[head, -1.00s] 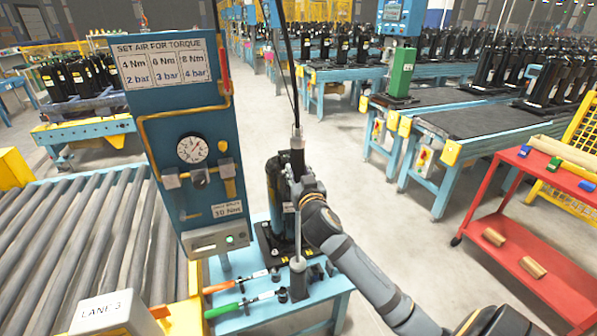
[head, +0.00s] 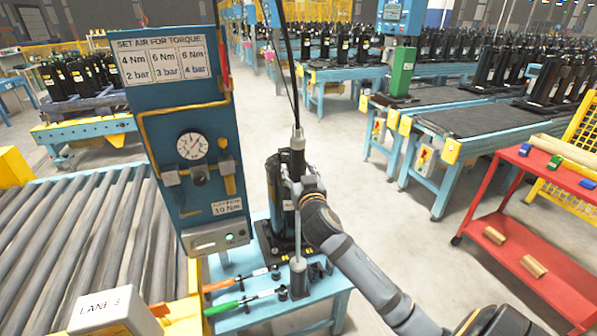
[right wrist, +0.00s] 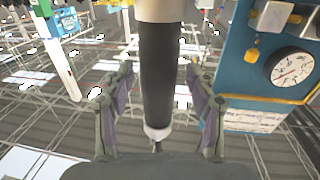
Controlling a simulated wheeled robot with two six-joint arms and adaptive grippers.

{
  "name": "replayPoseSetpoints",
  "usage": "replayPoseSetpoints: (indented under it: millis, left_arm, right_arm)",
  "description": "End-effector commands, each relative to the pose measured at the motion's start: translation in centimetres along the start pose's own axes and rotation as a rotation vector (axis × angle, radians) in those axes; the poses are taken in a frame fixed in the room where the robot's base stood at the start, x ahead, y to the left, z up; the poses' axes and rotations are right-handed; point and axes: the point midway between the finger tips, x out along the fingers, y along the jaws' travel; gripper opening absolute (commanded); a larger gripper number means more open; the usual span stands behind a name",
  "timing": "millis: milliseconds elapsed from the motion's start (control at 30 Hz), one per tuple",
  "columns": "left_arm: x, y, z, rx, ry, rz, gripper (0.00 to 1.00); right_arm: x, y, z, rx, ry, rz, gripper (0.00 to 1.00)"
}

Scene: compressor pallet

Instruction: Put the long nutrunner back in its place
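The long nutrunner (head: 297,160) stands upright in the middle of the head view, with a cable rising from its top. Its thin shaft reaches down to a small grey holder (head: 298,270) on the blue stand. In the right wrist view the nutrunner's dark body (right wrist: 158,75) runs between my fingers. My right gripper (head: 297,190) is around the nutrunner at mid-height. Its fingers (right wrist: 157,105) are spread, with a gap on each side of the body. Whether the shaft's tip is fully seated is too small to tell. My left gripper is not in view.
A blue panel with a pressure gauge (head: 193,146) stands left of the nutrunner. A black compressor (head: 275,190) stands close behind it. Orange-handled and green-handled tools (head: 222,308) lie on the stand (head: 325,290). A red cart (head: 490,205) is at right; clear floor lies between.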

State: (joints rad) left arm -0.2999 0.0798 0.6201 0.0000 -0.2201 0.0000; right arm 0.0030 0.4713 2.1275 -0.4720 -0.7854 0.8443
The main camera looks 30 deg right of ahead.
Motion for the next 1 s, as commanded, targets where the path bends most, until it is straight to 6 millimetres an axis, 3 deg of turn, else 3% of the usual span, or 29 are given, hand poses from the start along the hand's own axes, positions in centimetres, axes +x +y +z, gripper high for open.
replayPoseSetpoints:
  millis: [267, 367, 700, 833, 1000]
  left_arm:
    - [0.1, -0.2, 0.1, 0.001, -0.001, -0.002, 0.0]
    - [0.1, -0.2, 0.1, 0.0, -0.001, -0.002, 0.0]
    - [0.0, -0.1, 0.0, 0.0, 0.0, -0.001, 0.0]
    - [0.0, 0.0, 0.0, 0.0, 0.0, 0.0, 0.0]
    - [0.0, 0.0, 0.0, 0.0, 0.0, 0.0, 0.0]
  right_arm:
    - [-0.1, 0.1, 0.6, 0.0, -0.012, 0.004, 0.6]
    - [-0.9, 0.1, 0.6, -0.001, -0.011, 0.002, 0.6]
    - [-8.7, 0.0, 0.4, -0.002, -0.009, 0.0, 0.6]
    - [-10.8, 0.0, 0.3, 0.001, -0.006, 0.0, 0.6]
    - [-11.9, 0.0, 0.2, 0.0, -0.003, 0.001, 0.6]
